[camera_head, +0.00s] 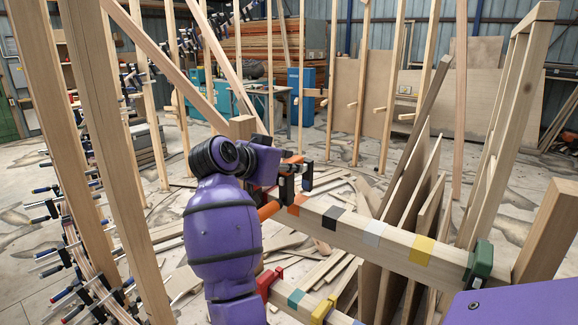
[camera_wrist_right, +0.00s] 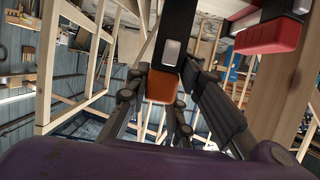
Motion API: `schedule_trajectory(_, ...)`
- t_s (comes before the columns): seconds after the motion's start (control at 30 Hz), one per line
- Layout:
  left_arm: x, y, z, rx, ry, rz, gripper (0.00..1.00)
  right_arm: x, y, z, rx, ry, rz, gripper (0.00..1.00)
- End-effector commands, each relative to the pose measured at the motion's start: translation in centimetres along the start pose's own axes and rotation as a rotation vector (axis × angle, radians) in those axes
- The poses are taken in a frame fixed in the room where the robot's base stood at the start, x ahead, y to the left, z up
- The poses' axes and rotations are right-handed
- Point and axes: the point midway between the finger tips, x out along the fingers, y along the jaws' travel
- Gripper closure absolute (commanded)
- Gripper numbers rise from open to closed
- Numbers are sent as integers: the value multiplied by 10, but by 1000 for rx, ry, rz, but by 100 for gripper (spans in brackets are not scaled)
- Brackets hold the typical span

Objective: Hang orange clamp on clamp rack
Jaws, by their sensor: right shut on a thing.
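The orange clamp (camera_head: 268,211) shows in the head view as orange parts beside my right gripper (camera_head: 289,184), partly hidden by it. My right gripper is shut on it. In the wrist view the clamp's orange block (camera_wrist_right: 160,88) and black bar sit between the fingers (camera_wrist_right: 163,76). The clamp rack (camera_head: 395,246) is a wooden beam with orange, black, pale grey and yellow bands. The clamp is at its left end, near the orange band (camera_head: 298,205); I cannot tell whether they touch. My left gripper is not in view.
A green clamp (camera_head: 479,262) sits at the beam's right end. A lower beam has teal and yellow bands (camera_head: 320,311) and a red clamp (camera_head: 268,281). Boards (camera_head: 398,220) lean behind the rack. Upright studs and many clamps (camera_head: 70,262) stand at left.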

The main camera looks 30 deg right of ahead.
Motion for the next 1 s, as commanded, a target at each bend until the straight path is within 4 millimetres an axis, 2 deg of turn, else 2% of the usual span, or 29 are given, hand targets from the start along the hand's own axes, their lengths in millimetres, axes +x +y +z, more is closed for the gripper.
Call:
schedule_trajectory(0.27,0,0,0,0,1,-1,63,0,0,-2,3,5,-1,100)
schedule_trajectory(1.0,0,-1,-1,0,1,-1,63,10,0,22,3,5,0,100)
